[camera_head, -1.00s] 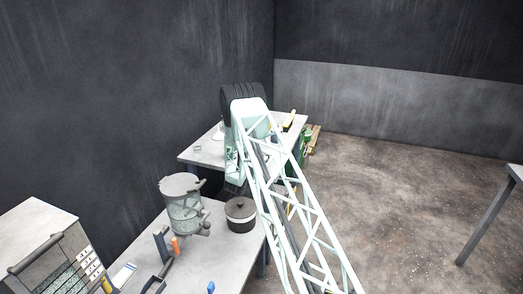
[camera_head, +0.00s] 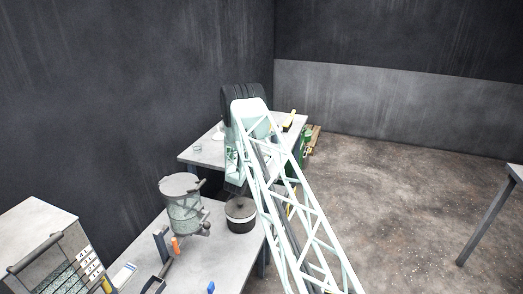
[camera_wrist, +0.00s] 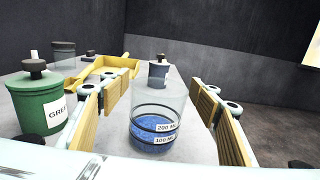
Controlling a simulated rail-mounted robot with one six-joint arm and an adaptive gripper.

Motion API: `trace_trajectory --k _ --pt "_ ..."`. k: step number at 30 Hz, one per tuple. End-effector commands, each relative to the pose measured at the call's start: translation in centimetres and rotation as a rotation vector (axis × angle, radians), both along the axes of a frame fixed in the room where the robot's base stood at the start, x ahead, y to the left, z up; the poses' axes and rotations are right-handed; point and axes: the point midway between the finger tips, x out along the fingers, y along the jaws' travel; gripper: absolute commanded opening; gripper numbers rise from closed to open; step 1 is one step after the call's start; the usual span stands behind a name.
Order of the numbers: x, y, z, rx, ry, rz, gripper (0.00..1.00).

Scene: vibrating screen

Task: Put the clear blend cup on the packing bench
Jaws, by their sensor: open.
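The clear blend cup (camera_wrist: 158,112) stands upright in the wrist view, with blue granules in its lower part and 200 ML and 100 ML bands around it. My gripper (camera_wrist: 158,92) is open, with one tan-padded finger on each side of the cup. Gaps show between pads and cup. In the head view my arm (camera_head: 250,115) reaches over the far table (camera_head: 205,155) and hides the cup and most of my gripper. I cannot tell which table is the packing bench; one table (camera_head: 515,171) shows at the right edge.
A green lidded canister (camera_wrist: 38,105) stands left of my gripper. A yellow scoop (camera_wrist: 112,68), a blue-grey jar (camera_wrist: 159,74) and a grey jar (camera_wrist: 63,50) are behind. The floor at right is open.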

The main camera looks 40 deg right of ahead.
Motion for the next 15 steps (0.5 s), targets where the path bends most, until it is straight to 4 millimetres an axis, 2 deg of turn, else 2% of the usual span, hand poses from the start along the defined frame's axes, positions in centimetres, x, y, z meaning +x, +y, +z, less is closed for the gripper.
trace_trajectory --k 5,15 --pt "0.0 0.0 0.4 0.0 0.0 0.0 0.57" --pt "-2.0 3.5 0.3 -0.001 0.001 0.002 0.57"
